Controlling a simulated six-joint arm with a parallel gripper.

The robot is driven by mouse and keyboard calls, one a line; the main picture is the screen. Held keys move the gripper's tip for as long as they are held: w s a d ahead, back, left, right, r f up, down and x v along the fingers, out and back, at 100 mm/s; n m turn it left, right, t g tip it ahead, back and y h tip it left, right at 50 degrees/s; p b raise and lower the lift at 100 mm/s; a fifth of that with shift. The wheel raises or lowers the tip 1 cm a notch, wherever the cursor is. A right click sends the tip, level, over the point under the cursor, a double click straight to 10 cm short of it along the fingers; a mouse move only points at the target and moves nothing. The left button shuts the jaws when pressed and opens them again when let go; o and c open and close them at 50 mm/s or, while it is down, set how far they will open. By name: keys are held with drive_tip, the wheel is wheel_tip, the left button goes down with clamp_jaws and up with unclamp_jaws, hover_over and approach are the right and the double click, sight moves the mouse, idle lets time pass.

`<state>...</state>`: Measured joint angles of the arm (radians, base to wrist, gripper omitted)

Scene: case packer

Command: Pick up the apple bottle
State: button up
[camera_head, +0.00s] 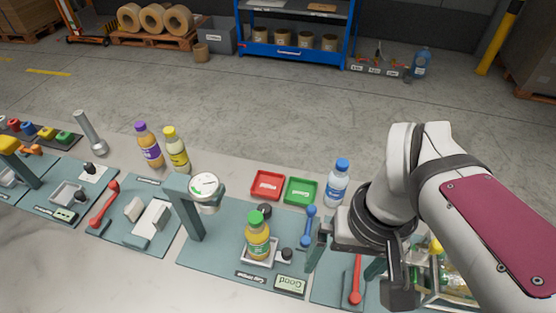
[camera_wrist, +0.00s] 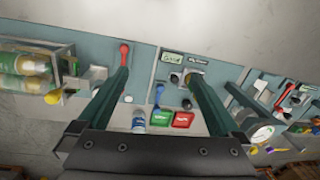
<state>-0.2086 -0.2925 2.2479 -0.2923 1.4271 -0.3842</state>
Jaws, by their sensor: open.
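I cannot read which bottle is labelled apple. An orange-yellow bottle with a green label (camera_head: 257,238) stands upright on a small white station plate, left of my gripper. A pale yellow bottle with a yellow cap (camera_head: 177,153) and an orange bottle with a purple cap (camera_head: 150,148) stand at the back left. Bottles with green and white labels (camera_wrist: 22,65) lie in a crate at the left of the wrist view. My gripper (camera_head: 346,258) is open and empty above the right part of the bench; its fingers (camera_wrist: 160,62) also show in the wrist view.
A blue-capped water bottle (camera_head: 337,183) stands behind my gripper. Red (camera_head: 268,185) and green (camera_head: 300,191) trays lie beside it. The crate (camera_head: 440,297) is partly hidden by my arm. A post with a round dial (camera_head: 204,187) rises left of the green-labelled bottle.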

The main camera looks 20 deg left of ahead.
drive_tip(key=w+a+r+n, duration=0.1)
drive_tip(key=w+a+n, duration=0.5)
drive_tip(key=n+h, duration=0.1)
drive_tip(key=n, duration=0.8)
hover_over(257, 228)
drive_tip(key=w, duration=0.2)
drive_tip(key=f, duration=1.5)
drive_tip(key=shift+s+a+f, duration=0.35)
drive_tip(key=shift+s+f, duration=0.05)
clamp_jaws()
